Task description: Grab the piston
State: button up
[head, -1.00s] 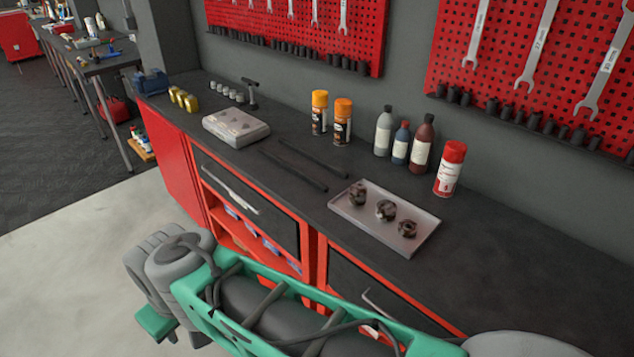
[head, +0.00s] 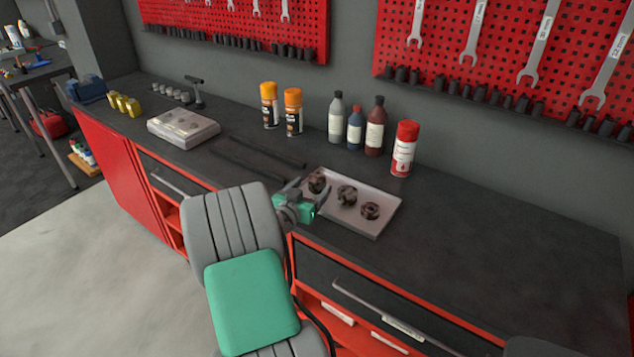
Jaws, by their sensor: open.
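Three small dark metal parts, round and blocky, sit in a row on a shallow grey tray (head: 383,219) on the workbench. They are the left part (head: 316,182), the middle part (head: 347,194) and the right part (head: 369,211). They look like the likeliest pistons, but I cannot tell surely which thing is the piston. My gripper (head: 307,191) is open, at the left end of the tray, close to the left part and partly in front of it. I see nothing held between the fingers. Whether it touches the tray is unclear.
Spray cans (head: 292,111), bottles (head: 374,126) and a red-capped can (head: 403,149) stand behind the tray. Two dark bars (head: 258,152) and a grey case (head: 183,128) lie to the left. A black T-shaped thing (head: 195,91) stands farther back. The bench (head: 500,230) is clear on the right.

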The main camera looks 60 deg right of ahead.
aim_at(313, 184)
jog(key=d, duration=0.3)
jog(key=shift+w+d+f+p, duration=0.2)
jog(key=shift+d+f+p, duration=0.05)
jog(key=shift+d+p, duration=0.15)
jog(key=shift+a, duration=0.1)
grip_shut()
